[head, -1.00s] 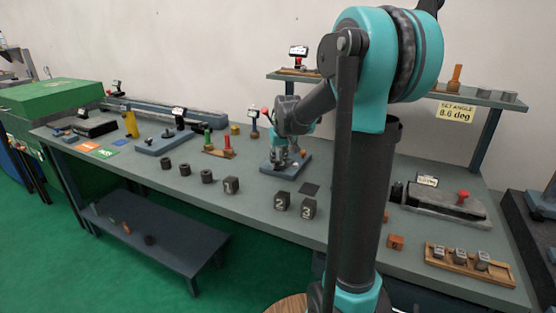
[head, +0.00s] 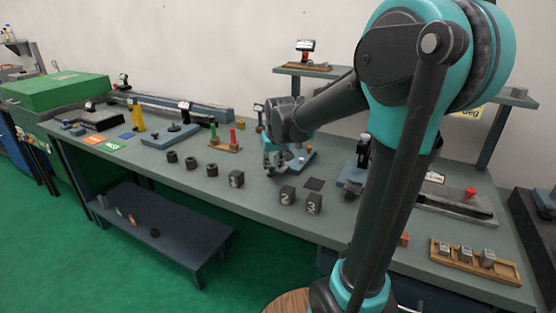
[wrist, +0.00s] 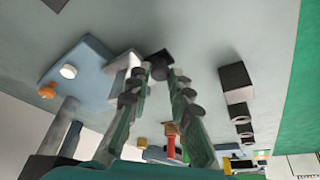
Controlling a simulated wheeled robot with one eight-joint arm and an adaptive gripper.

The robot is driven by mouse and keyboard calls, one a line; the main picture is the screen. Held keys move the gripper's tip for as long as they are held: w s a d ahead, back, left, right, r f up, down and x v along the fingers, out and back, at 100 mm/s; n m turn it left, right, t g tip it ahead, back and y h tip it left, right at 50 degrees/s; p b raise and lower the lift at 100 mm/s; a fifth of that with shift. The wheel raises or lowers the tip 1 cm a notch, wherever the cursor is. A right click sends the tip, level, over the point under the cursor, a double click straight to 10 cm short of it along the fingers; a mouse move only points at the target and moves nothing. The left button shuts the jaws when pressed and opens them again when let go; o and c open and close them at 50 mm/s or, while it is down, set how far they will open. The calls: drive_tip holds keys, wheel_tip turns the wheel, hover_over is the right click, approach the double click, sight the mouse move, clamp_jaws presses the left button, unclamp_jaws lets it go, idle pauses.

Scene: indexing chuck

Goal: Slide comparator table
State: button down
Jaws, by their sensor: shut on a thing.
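My gripper (head: 275,162) is low over the bench, at the left edge of a blue-grey base plate (head: 303,156). In the wrist view the plate (wrist: 85,62) carries a white round button (wrist: 68,71), an orange knob (wrist: 47,91) and a pale block (wrist: 122,72) beside my left finger. My gripper (wrist: 160,72) is shut on a small dark block (wrist: 158,62) between the fingertips. Its lower part and contact are hard to make out. I cannot tell for certain which part is the comparator table.
Number cubes (head: 287,195) and black rings (head: 191,163) stand along the front of the bench. A dark square patch (head: 314,184) lies near the cubes. Another blue base with a black column (head: 363,150) stands right of the plate, partly behind my arm. A wooden tray (head: 475,262) is at right.

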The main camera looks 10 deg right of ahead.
drive_tip(key=shift+s+a, duration=0.1)
drive_tip(key=shift+s, duration=0.05)
drive_tip(key=c, duration=1.4)
unclamp_jaws()
drive_tip(key=shift+r, duration=0.1)
drive_tip(key=v, duration=1.1)
drive_tip(key=shift+s+r, duration=0.25)
drive_tip(key=shift+r, duration=0.1)
